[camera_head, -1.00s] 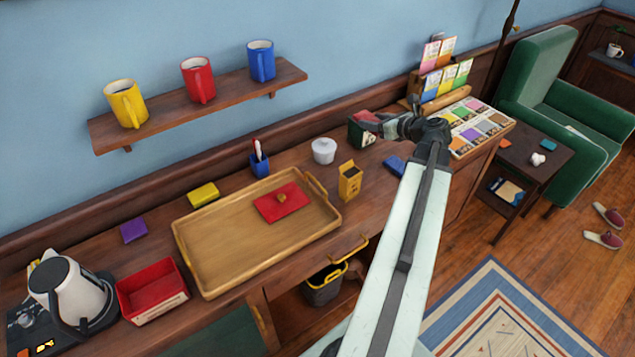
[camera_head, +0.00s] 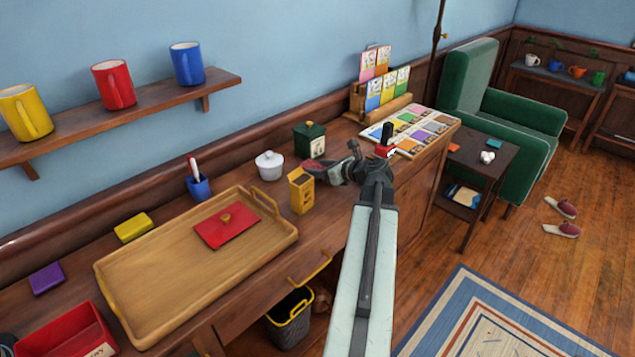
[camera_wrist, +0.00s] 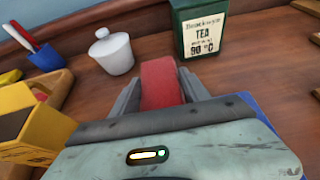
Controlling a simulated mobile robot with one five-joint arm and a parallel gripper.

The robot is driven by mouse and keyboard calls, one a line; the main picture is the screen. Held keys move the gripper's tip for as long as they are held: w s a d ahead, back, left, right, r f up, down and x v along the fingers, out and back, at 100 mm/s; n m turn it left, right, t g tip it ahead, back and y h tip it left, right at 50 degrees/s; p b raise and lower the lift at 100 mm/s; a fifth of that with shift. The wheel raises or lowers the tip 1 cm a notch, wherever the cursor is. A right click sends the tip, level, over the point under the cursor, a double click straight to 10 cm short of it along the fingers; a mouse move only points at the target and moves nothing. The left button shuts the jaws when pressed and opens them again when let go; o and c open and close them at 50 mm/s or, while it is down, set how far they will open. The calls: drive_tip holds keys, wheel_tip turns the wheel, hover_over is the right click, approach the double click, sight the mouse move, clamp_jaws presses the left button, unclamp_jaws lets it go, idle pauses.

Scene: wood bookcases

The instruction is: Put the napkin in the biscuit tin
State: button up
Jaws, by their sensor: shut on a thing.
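My gripper (camera_head: 322,168) is shut on a red, flat, soft-looking thing (camera_wrist: 158,82), which looks like the napkin. It sticks out between the fingers in the wrist view and is held above the desk, near the yellow box. A red open-topped tin (camera_head: 62,335) stands at the lower left of the head view, cut off by the edge, its label only partly legible; it may be the biscuit tin. A red lid with a gold knob (camera_head: 222,231) lies on the wooden tray. The tin is out of the wrist view.
The wooden tray (camera_head: 150,290) lies between my gripper and the red tin. The yellow box (camera_head: 301,192), white lidded pot (camera_head: 269,165), green tea tin (camera_head: 308,138) and blue pen cup (camera_head: 198,187) stand close by. Yellow (camera_head: 133,228) and purple (camera_head: 46,278) blocks lie behind the tray.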

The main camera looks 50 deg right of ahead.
wheel_tip(320, 180, down, 2)
drive_tip(key=shift+f+b, duration=0.15)
drive_tip(key=shift+b, duration=0.35)
drive_tip(key=shift+r, duration=0.2)
drive_tip(key=shift+f, duration=0.15)
drive_tip(key=o, duration=1.4)
drive_tip(key=shift+c, duration=0.2)
